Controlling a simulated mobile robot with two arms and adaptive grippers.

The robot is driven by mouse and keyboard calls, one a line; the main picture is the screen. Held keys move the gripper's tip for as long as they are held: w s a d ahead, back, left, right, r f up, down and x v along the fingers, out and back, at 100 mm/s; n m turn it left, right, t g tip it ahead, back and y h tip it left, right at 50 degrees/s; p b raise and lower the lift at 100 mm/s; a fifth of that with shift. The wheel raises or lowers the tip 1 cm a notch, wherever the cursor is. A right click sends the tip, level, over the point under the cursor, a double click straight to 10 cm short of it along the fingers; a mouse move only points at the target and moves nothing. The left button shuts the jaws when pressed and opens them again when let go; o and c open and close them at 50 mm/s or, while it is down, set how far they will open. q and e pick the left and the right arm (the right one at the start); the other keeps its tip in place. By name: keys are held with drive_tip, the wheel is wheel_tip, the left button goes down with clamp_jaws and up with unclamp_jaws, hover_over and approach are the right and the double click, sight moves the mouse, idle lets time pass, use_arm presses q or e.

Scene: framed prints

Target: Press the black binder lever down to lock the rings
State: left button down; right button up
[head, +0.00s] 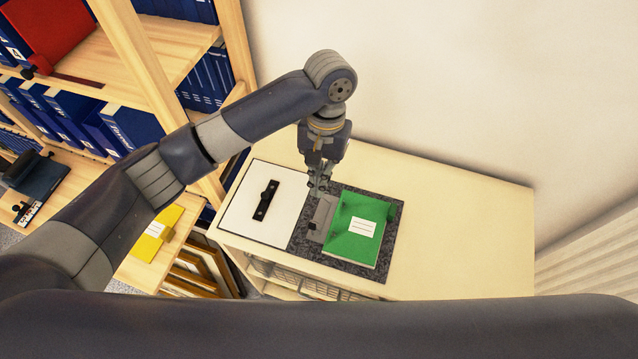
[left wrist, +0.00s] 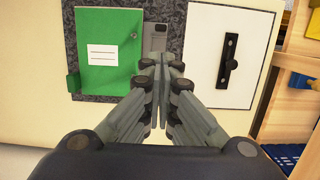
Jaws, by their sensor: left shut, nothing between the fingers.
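A green binder (head: 358,228) lies on a dark speckled mat (head: 396,212) on the pale cabinet top. A grey metal plate (head: 325,212) lies along its left side, with a small dark part near its lower end. My left gripper (head: 320,188) is shut and empty, over the plate's far end. In the left wrist view its fingertips (left wrist: 162,62) partly cover the grey plate (left wrist: 156,38), beside the green binder (left wrist: 108,52). Rings are not distinguishable. A black bar with a raised middle (head: 266,200) lies on a white panel (head: 245,220). My right gripper is out of view.
The pale cabinet top (head: 455,225) is clear right of the mat. A wall stands behind it. A wooden shelf with blue binders (head: 130,125) is at the left. A yellow item (head: 158,235) lies on a lower wooden surface.

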sight(312, 229)
use_arm(q)
drive_tip(key=f, duration=0.2)
drive_tip(key=s+f+p, duration=0.1)
drive_tip(key=f, duration=0.5)
drive_tip(key=shift+s+a+p, duration=0.25)
drive_tip(key=shift+p, duration=0.05)
drive_tip(key=shift+f, duration=0.35)
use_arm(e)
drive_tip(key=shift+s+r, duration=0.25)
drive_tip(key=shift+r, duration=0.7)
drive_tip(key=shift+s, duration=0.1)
